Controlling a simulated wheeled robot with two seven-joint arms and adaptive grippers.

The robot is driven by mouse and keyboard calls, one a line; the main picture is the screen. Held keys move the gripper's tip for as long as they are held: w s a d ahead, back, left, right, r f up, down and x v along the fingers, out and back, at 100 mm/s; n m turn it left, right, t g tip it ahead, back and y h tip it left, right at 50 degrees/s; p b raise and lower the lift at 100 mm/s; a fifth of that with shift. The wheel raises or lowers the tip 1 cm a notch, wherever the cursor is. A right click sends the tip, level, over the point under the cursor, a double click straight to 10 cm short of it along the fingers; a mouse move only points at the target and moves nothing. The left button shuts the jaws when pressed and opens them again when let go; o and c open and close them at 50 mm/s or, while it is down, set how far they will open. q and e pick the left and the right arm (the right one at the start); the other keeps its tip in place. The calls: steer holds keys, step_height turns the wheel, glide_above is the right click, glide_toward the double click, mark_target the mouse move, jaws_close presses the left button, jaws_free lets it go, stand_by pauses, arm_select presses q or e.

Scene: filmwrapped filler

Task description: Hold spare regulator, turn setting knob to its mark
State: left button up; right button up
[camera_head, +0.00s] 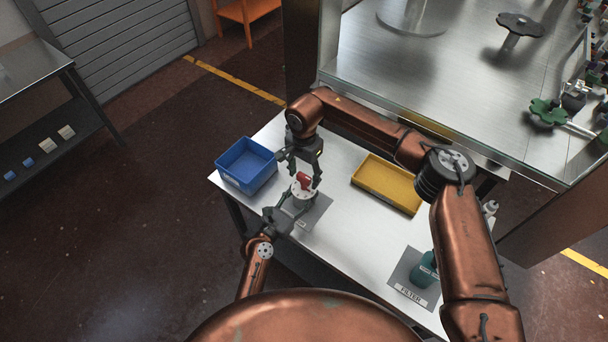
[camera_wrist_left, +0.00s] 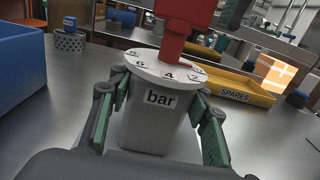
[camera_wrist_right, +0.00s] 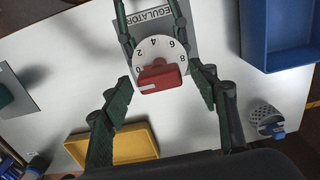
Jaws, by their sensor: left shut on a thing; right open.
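My left gripper (camera_head: 285,208) is shut on the body, a finger on each side in the left wrist view. My right gripper (camera_head: 303,176) points down over the knob. In the right wrist view its fingers (camera_wrist_right: 165,88) are apart on either side of the dial (camera_wrist_right: 160,52), clear of the knob. The knob's white line points left, close to the 0. A grey mat (camera_head: 318,212) labelled REGULATOR lies under or beside it; the body's base is hidden.
A blue bin (camera_head: 246,165) stands left of the regulator. A yellow tray (camera_head: 388,184), labelled SPARES, lies to the right. A teal filter (camera_head: 425,270) stands on its mat at the front right. A perforated cup (camera_wrist_right: 263,114) with a blue item is near the bin.

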steer(key=shift+c, duration=0.6)
steer(key=c, duration=1)
steer(key=shift+c, duration=0.2)
steer(key=shift+m, duration=0.3)
steer(key=m, duration=0.5)
steer(key=shift+m, duration=0.3)
steer(key=m, duration=1.3)
steer(key=shift+w+m, duration=0.1)
steer(key=shift+m, duration=0.2)
steer(key=m, duration=0.6)
steer(key=shift+m, duration=0.4)
